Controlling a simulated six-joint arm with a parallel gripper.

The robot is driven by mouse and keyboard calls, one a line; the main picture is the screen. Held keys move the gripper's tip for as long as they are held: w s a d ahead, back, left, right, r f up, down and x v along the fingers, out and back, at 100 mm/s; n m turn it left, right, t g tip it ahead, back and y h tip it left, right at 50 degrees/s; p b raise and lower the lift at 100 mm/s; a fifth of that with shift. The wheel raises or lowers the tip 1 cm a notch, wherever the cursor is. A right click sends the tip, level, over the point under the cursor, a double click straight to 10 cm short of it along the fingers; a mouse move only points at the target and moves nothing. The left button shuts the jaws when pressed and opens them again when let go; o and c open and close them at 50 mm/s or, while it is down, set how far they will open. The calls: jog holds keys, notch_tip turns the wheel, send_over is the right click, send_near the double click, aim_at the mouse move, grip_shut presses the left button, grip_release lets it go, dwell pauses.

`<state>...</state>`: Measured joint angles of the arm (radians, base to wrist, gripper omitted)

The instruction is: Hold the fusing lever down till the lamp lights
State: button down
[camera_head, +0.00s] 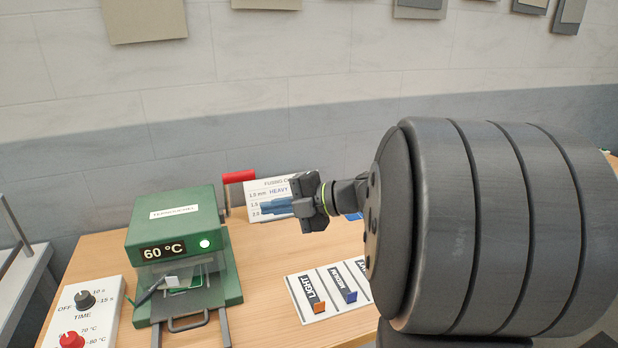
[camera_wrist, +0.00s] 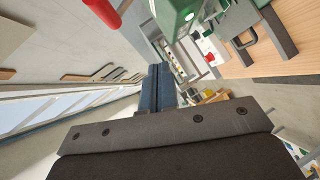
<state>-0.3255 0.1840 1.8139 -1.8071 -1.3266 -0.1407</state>
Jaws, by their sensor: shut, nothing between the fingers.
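The fusing lever has a red handle (camera_head: 239,176) on a grey arm, standing up at the right side of the green press (camera_head: 175,218). The red handle also shows at the top of the wrist view (camera_wrist: 102,12), with the green press (camera_wrist: 178,14) to its right. A small round lamp (camera_head: 204,243) on the press front looks bright white, beside a display reading 60 °C. My gripper (camera_head: 266,210) is shut and empty, its dark blue fingers pointing left, right of and below the red handle and apart from it. The fingers show mid-frame in the wrist view (camera_wrist: 158,72).
A control box (camera_head: 88,312) with a black and a red knob stands left of the press. A card with coloured tabs (camera_head: 318,292) lies to the right. A chart (camera_head: 265,187) stands behind my gripper. Bare wooden table lies between press and card.

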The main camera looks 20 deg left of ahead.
jog(key=w+d+f+n+t+y, duration=0.1)
jog(key=d+f+n+y, duration=0.15)
jog(key=y, duration=0.25)
jog(key=t, duration=0.1)
send_near(238, 180)
jog(key=s+a, duration=0.3)
jog(key=shift+w+a+r+y, duration=0.15)
jog(key=shift+w+a+y, duration=0.25)
jog(key=shift+w+a, duration=0.95)
